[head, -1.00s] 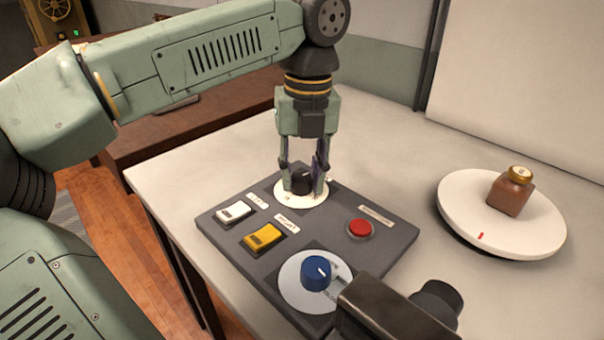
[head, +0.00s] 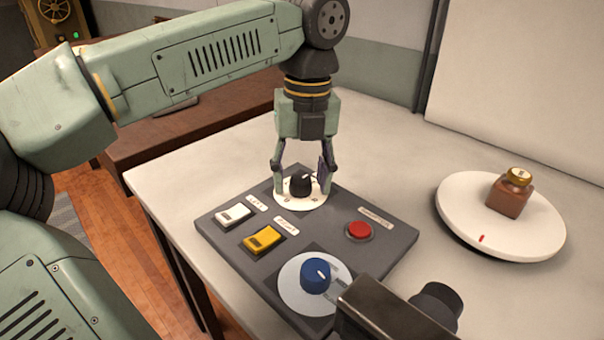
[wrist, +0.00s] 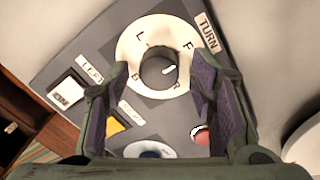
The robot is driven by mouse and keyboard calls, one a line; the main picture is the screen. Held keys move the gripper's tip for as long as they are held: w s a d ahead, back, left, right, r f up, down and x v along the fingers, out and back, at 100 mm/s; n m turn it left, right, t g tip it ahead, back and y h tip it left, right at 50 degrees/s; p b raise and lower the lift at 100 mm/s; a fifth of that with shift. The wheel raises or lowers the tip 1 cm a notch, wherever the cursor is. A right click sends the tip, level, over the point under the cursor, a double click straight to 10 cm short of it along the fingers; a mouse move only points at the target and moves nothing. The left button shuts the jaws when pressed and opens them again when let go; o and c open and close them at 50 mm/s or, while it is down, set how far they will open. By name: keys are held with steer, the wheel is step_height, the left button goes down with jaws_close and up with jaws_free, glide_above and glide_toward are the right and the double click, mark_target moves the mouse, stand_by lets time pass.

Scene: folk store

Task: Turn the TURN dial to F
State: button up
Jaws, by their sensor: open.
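The TURN dial is a black knob (head: 300,186) on a white disc (head: 300,203) at the far corner of the grey panel. In the wrist view the knob (wrist: 157,73) sits inside the lettered disc (wrist: 133,47), beside the TURN label (wrist: 208,32). Letters L, F, R and B ring it. Its white pointer line (wrist: 169,70) points right, between F and R. My gripper (head: 302,191) is open and straddles the knob, one finger on each side, with gaps visible between fingers and knob. It also shows in the wrist view (wrist: 161,72).
The panel (head: 335,235) also holds a white switch (head: 233,215), a yellow switch (head: 262,240), a red button (head: 359,230) and a blue dial (head: 315,276). A round white turntable (head: 470,205) with a brown jar (head: 509,198) stands at right. Table between is clear.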

mark_target(304, 180)
step_height(304, 180, up, 8)
steer(key=shift+d+f, duration=0.15)
steer(key=shift+f, duration=0.1)
stand_by(0.4)
